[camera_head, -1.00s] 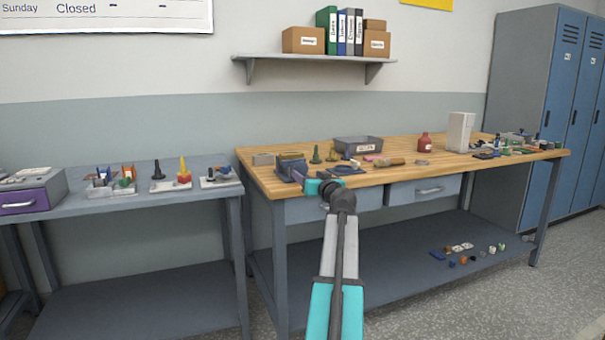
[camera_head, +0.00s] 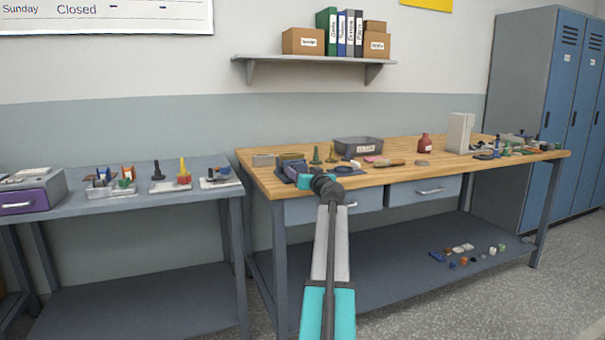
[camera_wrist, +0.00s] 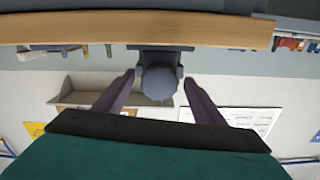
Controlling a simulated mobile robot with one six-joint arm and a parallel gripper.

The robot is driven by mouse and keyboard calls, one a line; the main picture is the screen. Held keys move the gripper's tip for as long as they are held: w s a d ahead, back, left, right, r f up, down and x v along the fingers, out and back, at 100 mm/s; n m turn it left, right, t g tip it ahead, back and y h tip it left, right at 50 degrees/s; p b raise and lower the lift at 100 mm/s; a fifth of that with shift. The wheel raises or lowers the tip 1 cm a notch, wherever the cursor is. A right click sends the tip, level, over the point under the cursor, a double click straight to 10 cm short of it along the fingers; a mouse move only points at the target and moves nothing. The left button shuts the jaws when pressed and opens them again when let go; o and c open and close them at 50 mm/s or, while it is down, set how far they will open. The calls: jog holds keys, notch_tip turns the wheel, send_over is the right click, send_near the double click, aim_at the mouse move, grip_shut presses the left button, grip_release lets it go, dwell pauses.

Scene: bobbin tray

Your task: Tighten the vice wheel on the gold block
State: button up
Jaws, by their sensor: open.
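The blue-grey vice (camera_head: 287,171) stands at the front left edge of the wooden bench. An olive-gold piece (camera_head: 291,156), which looks like the gold block, shows at its top. My gripper (camera_head: 304,181) is at the front of the vice and hides part of it. In the wrist view, which looks upside down, the dark grey round vice wheel (camera_wrist: 159,84) lies between the two fingers of my open gripper (camera_wrist: 160,78). There is a narrow gap on each side of the wheel, and I see no firm contact. The gold block is not visible in the wrist view.
The wooden bench (camera_head: 262,181) has its front edge right by the vice. Green pieces (camera_head: 316,156), a grey bin (camera_head: 358,146) and a red bottle (camera_head: 425,144) stand behind and to the right. A grey side table (camera_head: 140,194) is at left. Floor in front is clear.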

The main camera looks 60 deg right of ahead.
jog(key=c, duration=1.1)
jog(key=shift+o, duration=0.2)
jog(key=shift+m, duration=2.4)
jog(key=o, duration=1.1)
jog(key=shift+c, duration=0.2)
jog(key=shift+s+a, duration=0.1)
jog(key=shift+a, duration=0.05)
